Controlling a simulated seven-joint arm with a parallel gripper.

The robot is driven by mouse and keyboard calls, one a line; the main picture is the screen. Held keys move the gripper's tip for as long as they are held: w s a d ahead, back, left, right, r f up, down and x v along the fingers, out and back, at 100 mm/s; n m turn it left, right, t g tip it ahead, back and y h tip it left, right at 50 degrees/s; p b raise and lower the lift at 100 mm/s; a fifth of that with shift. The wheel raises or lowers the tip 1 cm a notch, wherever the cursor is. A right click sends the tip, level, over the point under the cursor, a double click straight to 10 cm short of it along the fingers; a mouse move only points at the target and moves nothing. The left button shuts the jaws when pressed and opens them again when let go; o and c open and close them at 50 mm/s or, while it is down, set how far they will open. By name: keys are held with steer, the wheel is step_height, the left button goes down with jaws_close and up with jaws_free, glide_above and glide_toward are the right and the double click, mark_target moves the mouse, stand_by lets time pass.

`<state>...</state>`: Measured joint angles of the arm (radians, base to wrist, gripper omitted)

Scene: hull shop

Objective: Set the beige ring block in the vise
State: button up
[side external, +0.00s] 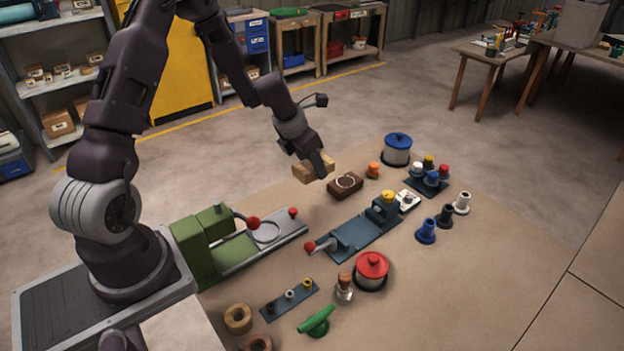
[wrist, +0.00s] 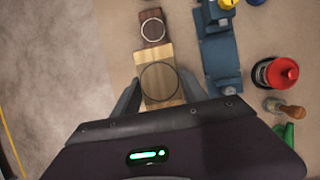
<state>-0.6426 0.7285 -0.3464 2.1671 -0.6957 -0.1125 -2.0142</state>
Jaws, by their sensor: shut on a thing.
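The beige ring block (side external: 313,169) is held by my gripper (side external: 322,162), which is shut on it above the mat. In the wrist view the beige ring block (wrist: 160,62) lies between the two fingers of my gripper (wrist: 160,84), with a dark ring outline on its top face. The blue-grey vise (side external: 350,236) stands on the mat to the right of and nearer than the block, with a red-knobbed handle at its left end. Part of the vise (wrist: 219,58) shows to the right of the block in the wrist view.
A dark brown ring block (side external: 345,186) sits between the held block and the vise. A green machine (side external: 215,243) with red knobs stands to the left. A red-lidded pot (side external: 371,269), a blue-lidded pot (side external: 397,150) and several pegs stand around. The mat's right front is clear.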

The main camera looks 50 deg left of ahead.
steer(key=r, duration=0.3)
steer(key=shift+w+d+r+m, duration=0.2)
steer(key=shift+w+r+m, duration=0.15)
steer(key=shift+r+m, duration=0.05)
steer(key=w+d+f+m+g+h, duration=0.1)
steer(key=w+d+m+h, duration=0.3)
steer(key=m, duration=0.5)
steer(key=m+g+y, duration=0.4)
steer(key=m+g, duration=0.4)
steer(key=m, duration=1.8)
glide_above(355, 233)
steer(key=w, duration=0.1)
step_height(355, 233, down, 6)
steer(key=shift+w+f, duration=0.15)
steer(key=shift+f, duration=1.55)
steer(key=shift+w+f, duration=0.1)
steer(key=shift+f, duration=1.6)
steer(key=shift+f, duration=0.5)
steer(key=o, duration=1.1)
